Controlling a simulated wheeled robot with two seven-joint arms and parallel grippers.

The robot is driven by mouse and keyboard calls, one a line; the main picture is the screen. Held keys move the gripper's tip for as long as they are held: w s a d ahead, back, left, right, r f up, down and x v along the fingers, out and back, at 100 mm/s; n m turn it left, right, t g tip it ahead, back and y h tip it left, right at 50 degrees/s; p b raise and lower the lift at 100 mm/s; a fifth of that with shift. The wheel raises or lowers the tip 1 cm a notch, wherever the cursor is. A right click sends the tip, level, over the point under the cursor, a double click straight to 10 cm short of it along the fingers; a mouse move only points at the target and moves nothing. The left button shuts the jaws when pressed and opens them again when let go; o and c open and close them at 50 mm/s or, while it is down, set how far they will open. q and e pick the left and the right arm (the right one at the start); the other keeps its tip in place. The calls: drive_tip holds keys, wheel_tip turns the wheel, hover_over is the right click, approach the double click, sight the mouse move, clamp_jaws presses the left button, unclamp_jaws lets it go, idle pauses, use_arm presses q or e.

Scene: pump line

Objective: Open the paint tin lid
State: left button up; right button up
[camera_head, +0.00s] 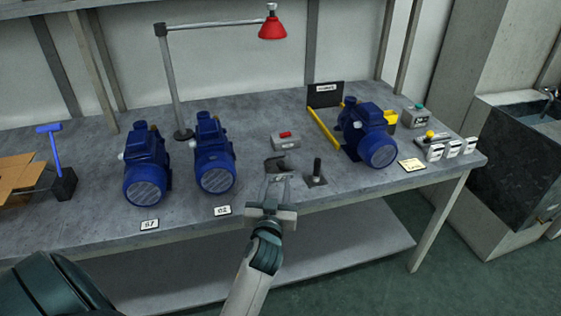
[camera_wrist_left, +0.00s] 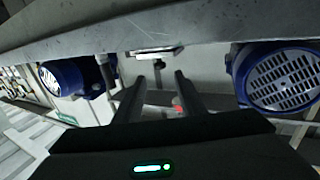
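I cannot make out a paint tin or its lid in either view. My left gripper (camera_head: 277,178) reaches over the front part of the grey workbench (camera_head: 120,232), between a blue pump and a black upright post. A small dark grey object (camera_head: 276,162) lies just beyond the fingertips; its shape is partly hidden. In the left wrist view the two dark fingers (camera_wrist_left: 160,78) stand apart with nothing held between them. A small red spot (camera_wrist_left: 179,108) shows between the fingers. My right gripper is in neither view.
Two blue pumps (camera_head: 147,172) (camera_head: 214,160) stand left of the gripper, and a third pump (camera_head: 369,135) stands right. A red-button box (camera_head: 285,142) and a black post (camera_head: 316,171) are close by. A red lamp (camera_head: 271,28) overhangs the back.

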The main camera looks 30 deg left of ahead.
sight(280, 165)
use_arm(q)
drive_tip(key=p+x, duration=0.1)
drive_tip(key=x, duration=0.8)
drive_tip(key=shift+w, duration=0.15)
clamp_jaws()
